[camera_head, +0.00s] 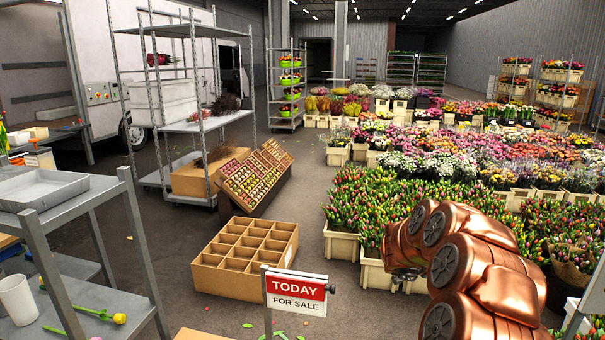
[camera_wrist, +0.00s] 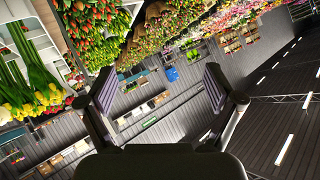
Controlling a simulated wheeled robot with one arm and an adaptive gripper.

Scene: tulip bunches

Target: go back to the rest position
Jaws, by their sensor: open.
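My copper-coloured arm (camera_head: 470,265) is folded at the lower right of the head view, in front of the tulip crates. The gripper end is not visible there. In the wrist view my gripper (camera_wrist: 160,100) shows with its two fingers spread wide and nothing between them. That view is tilted and looks out over flower bunches, with the ceiling lights at the right. Yellow tulips (camera_wrist: 35,103) and red tulips (camera_wrist: 95,45) show at its upper left, apart from the fingers.
A grey metal cart (camera_head: 75,215) with a tray (camera_head: 40,187) is at the left. Tulip crates (camera_head: 342,243) fill the right. Open floor (camera_head: 170,250) lies between cart and box.

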